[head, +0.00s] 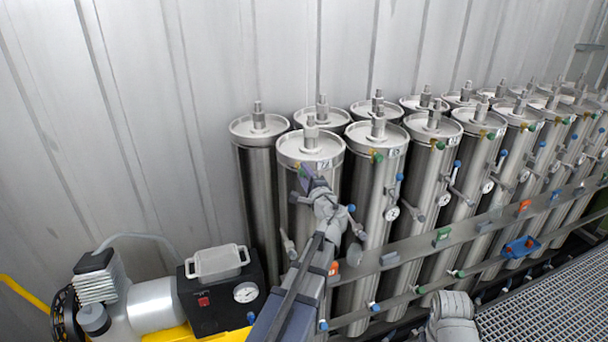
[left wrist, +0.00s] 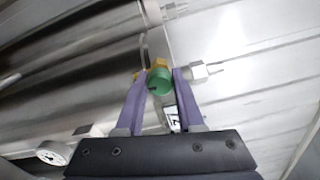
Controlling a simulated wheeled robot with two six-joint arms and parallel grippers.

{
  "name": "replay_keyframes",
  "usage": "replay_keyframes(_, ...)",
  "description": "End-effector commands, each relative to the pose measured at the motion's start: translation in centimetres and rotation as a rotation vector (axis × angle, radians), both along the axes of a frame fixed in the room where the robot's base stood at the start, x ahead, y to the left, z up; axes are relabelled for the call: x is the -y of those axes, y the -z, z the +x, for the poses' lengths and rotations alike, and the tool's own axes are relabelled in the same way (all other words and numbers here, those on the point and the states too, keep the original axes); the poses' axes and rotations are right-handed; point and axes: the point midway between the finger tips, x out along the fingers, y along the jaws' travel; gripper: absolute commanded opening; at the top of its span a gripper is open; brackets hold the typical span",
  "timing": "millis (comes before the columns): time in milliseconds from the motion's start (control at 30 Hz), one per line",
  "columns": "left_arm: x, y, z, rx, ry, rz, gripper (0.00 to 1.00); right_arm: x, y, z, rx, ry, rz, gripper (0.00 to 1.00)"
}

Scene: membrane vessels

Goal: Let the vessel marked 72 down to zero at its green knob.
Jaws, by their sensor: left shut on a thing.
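The front-left steel vessel (head: 292,190) carries a white label (head: 324,163) near its top rim; its number starts with 7, and I cannot read the rest surely. A label with a 7 also shows in the left wrist view (left wrist: 173,118). The green knob (left wrist: 159,79), on a brass fitting, sits between the purple fingers of my left gripper (left wrist: 158,77). The left gripper (head: 307,175) is shut on this knob, just below the vessel's rim, and mostly hides it in the head view. My right gripper is not in view.
Several similar vessels stand in rows to the right, with gauges (head: 391,213), valves and a metal rail (head: 410,257) along their front. A pump unit with a black box (head: 215,292) stands at the lower left. A corrugated wall is behind. Grating (head: 550,310) lies at the lower right.

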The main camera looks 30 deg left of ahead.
Motion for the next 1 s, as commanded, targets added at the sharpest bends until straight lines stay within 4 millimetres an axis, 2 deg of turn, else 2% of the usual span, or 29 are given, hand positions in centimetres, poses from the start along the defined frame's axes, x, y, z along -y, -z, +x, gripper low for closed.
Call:
replay_keyframes(267, 0.1, 0.1, -0.1, -0.001, 0.001, -0.002, 0.00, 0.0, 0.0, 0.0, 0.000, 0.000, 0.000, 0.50)
replay_keyframes(300, 0.1, 0.1, -0.1, -0.001, 0.001, -0.002, 0.39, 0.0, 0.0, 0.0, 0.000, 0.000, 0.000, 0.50)
replay_keyframes(533, 0.0, 0.0, 0.0, -0.001, 0.000, -0.001, 0.65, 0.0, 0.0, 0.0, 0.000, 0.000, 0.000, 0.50)
replay_keyframes(833, 0.2, 0.0, -0.2, 0.000, 0.001, 0.000, 0.67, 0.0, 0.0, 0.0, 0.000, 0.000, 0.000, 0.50)
replay_keyframes(1000, 2.0, 0.0, -1.9, 0.000, 0.002, 0.000, 0.67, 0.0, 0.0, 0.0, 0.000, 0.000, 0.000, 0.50)
